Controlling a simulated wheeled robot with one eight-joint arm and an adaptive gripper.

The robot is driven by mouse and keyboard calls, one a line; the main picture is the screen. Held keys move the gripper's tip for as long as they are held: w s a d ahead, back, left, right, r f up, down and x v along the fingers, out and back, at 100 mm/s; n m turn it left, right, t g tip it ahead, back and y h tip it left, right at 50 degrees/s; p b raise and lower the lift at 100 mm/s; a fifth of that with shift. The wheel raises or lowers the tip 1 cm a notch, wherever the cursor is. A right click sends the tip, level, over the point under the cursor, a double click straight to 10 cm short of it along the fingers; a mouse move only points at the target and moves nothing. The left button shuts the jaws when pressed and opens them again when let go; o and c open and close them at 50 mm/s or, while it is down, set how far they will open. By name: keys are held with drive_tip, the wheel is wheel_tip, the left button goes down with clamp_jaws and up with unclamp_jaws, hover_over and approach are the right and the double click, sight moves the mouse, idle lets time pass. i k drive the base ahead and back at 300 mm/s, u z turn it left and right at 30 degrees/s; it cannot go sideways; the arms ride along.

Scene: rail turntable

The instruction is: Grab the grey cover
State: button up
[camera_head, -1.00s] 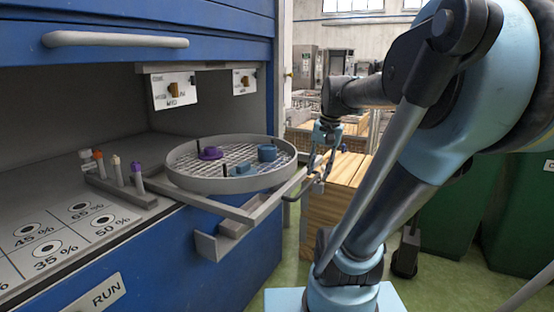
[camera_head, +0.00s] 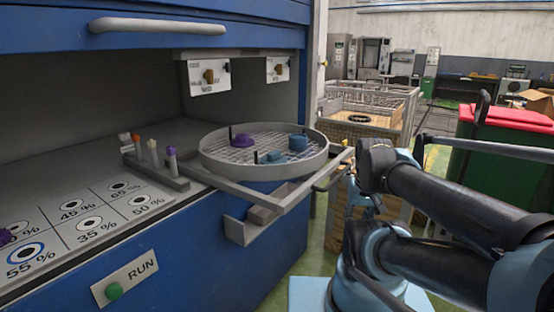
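I cannot single out a grey cover for sure. A small grey block (camera_head: 263,214) sits in an open grey bracket below the rails, at the front of the blue cabinet. Above it is the round grey-rimmed turntable tray (camera_head: 318,158) with a mesh floor. My gripper (camera_head: 366,203) seems to be the small part under the dark end of my arm, right of the tray and apart from it. It is partly hidden, and its fingers are not clear.
The tray holds a purple piece (camera_head: 243,140), blue pieces (camera_head: 298,142) and dark pegs. A rack (camera_head: 158,170) with several coloured-top vials stands left of it. A RUN button (camera_head: 113,291) is on the cabinet front. A red-lidded green bin (camera_head: 500,160) stands at right.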

sight(275, 157)
drive_tip(key=k, duration=0.5)
drive_tip(key=u, duration=1)
drive_tip(key=k, duration=0.6)
drive_tip(key=z, duration=0.8)
drive_tip(key=i, duration=0.5)
drive_tip(key=u, duration=0.05)
